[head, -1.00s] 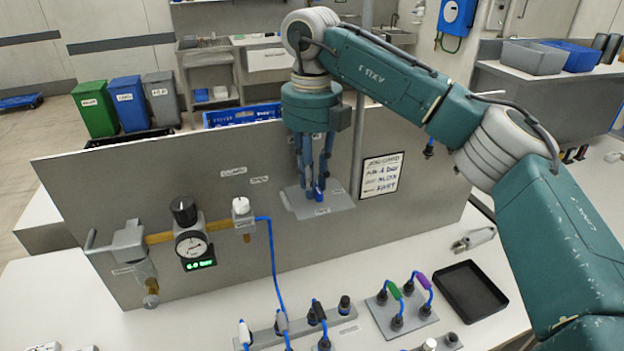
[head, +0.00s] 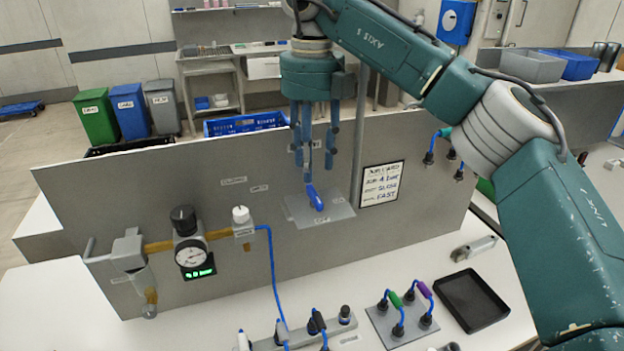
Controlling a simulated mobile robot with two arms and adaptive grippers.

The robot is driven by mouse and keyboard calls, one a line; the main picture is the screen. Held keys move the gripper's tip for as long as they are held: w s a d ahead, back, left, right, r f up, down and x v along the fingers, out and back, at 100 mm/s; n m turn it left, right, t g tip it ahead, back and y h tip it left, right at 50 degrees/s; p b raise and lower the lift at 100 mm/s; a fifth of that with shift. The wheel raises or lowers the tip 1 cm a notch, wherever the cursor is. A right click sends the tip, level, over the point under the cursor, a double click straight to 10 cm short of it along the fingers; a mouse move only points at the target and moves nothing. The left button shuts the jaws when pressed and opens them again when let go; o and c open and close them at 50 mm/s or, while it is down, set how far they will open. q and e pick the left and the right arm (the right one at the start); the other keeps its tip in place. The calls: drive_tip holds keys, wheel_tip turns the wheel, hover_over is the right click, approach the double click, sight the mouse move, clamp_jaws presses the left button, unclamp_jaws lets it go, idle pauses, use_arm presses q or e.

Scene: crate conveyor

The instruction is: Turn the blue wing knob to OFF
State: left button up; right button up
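The blue wing knob (head: 315,198) sits on a light grey plate (head: 340,211) on the upright grey panel. Its wing slants, the lower end pointing down and slightly right toward a small label (head: 322,219) at the plate's bottom edge, which seems to read OFF. My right gripper (head: 314,162) hangs fingers-down just above the knob, with its fingers apart and nothing between them. It looks clear of the knob, though the depth gap is hard to judge. My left gripper is not in view.
Left of the knob, a pressure gauge (head: 191,256) with a black-knobbed regulator and a white-knobbed valve (head: 241,216) stands on the panel. A blue hose (head: 272,270) runs down to the bench. A notice (head: 381,183) is at right. Cable plugs and a black tray (head: 470,299) lie in front.

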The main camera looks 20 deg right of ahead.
wheel_tip(320, 180, up, 6)
drive_tip(key=shift+f, duration=0.25)
idle(0.4)
